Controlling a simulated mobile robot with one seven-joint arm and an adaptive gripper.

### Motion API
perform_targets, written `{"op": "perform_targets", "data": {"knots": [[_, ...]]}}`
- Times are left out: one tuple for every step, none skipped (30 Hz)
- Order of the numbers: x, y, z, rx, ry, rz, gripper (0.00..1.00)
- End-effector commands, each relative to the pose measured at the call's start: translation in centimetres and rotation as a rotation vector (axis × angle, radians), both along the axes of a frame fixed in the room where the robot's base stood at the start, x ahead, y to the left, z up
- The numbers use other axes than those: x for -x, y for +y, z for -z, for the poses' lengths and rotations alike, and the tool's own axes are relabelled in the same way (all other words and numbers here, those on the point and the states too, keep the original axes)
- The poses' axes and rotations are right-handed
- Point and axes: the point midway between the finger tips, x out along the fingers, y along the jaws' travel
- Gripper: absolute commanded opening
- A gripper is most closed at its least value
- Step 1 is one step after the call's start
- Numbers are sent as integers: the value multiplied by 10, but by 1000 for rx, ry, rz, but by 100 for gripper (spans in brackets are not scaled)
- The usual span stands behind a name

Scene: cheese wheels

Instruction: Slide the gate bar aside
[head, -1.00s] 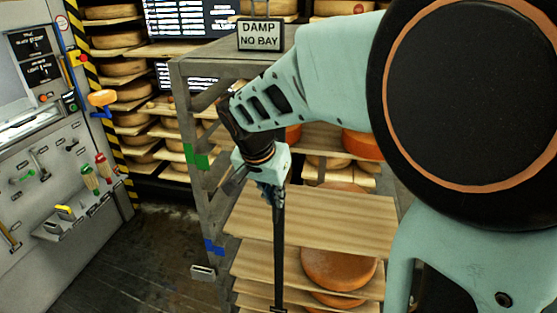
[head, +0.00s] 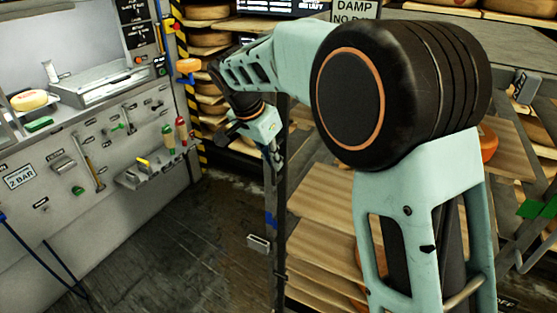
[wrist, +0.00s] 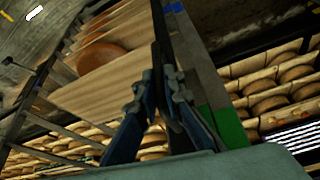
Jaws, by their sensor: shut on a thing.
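The gate bar (head: 280,245) is a thin, dark, upright bar at the front left edge of the wooden cheese rack (head: 320,192). It lines up with the rack's left post, beside a blue tape mark (head: 271,220). My gripper (head: 274,155) is shut on the bar's upper part. In the wrist view, the gripper fingers (wrist: 158,98) close around the dark bar (wrist: 159,35), close to the post with green tape (wrist: 228,125). My arm hides much of the rack's upper part in the head view.
A grey workbench with hanging tools (head: 95,170) stands at the left. A striped yellow-black post (head: 187,100) and cheese shelves (head: 208,42) are behind. A cheese wheel (wrist: 100,57) lies on a rack board. The dark floor (head: 170,255) between bench and rack is clear.

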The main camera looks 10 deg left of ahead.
Motion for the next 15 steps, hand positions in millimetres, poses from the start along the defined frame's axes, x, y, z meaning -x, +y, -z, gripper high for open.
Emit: {"op": "perform_targets", "data": {"knots": [[-1,4,-2,-9,-8,-5,0],[-1,4,-2,-10,-8,-5,0],[-1,5,-2,-10,-8,-5,0],[-2,5,-2,-11,-9,-6,0],[-2,5,-2,-12,-9,-6,0],[-2,5,-3,-12,-9,-6,0],[-2,5,-3,-13,-9,-7,0],[-2,5,-3,-13,-9,-7,11],[-2,5,-3,-13,-11,-7,16],[-2,5,-3,-12,-10,-7,19],[-2,5,-3,-12,-10,-7,22],[-2,5,-3,-12,-9,-6,26],[-1,4,-3,-11,-9,-6,26],[-1,4,-2,-10,-8,-5,26],[-1,4,-2,-9,-8,-5,26]]}}
